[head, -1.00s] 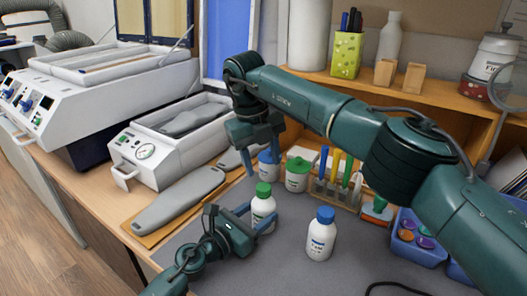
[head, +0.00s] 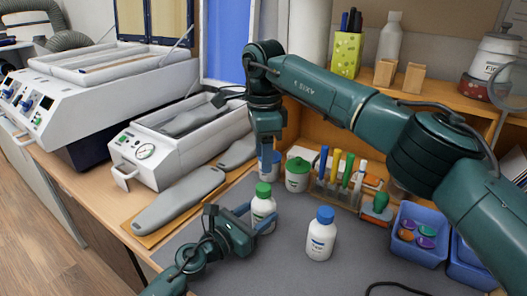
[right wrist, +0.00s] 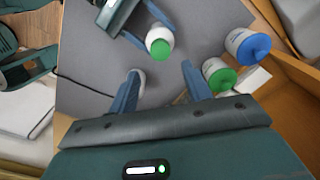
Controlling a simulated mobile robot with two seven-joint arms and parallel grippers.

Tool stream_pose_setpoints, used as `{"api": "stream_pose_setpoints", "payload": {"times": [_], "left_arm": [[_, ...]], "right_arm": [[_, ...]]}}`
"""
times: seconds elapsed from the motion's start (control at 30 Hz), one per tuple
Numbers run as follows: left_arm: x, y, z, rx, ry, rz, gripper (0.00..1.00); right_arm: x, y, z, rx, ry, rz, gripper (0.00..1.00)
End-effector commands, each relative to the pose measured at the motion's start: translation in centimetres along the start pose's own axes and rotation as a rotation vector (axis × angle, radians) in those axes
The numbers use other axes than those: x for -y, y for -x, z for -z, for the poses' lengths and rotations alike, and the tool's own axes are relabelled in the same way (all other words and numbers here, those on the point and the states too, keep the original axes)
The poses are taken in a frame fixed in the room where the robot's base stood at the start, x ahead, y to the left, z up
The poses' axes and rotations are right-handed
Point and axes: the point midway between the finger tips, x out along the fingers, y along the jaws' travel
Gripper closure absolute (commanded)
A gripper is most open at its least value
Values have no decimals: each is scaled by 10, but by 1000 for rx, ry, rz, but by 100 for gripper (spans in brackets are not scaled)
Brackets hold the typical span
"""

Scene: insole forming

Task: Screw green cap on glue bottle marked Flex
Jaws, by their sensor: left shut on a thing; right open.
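A white bottle (head: 263,211) stands upright on the grey mat with a green cap (head: 263,189) on its top. Its label is too small to read, and I cannot tell how tightly the cap sits. My left gripper (head: 258,218) is shut around the bottle's body; the bottle (right wrist: 160,31) and cap (right wrist: 159,48) also show in the right wrist view. My right gripper (head: 267,157) points down above and behind the cap. In the right wrist view its fingers (right wrist: 159,72) are apart and empty, with the cap just beyond the gap between them.
A blue-capped bottle (head: 321,238) stands to the right. A green-lidded jar (head: 297,176) and a blue-lidded jar (right wrist: 247,45) stand close to my right gripper. A pen rack (head: 335,190) and a blue bin (head: 419,237) lie further right.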

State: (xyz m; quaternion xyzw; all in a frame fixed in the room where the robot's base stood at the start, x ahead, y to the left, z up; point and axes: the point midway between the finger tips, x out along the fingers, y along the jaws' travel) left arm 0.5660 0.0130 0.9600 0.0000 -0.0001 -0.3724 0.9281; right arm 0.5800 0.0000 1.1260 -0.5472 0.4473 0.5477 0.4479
Motion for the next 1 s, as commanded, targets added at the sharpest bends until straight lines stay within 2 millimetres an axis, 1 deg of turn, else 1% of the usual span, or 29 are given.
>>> {"api": "stream_pose_setpoints", "payload": {"times": [0.17,0.27,0.5,0.7,0.83,1.0], "left_arm": [[0,0,0,-1,0,0,100],[0,0,0,-1,0,0,100],[0,0,0,-1,0,0,100],[0,0,0,-1,0,0,100],[0,0,0,-1,0,0,100],[0,0,0,-1,0,0,100]], "right_arm": [[0,-2,0,-1,-2,0,51],[0,-9,0,-1,-3,-1,51],[0,-46,1,-1,-4,-3,51],[0,-71,0,-1,-4,-3,51],[0,-79,0,-1,-4,0,51],[0,-81,0,-1,-4,0,51]]}}
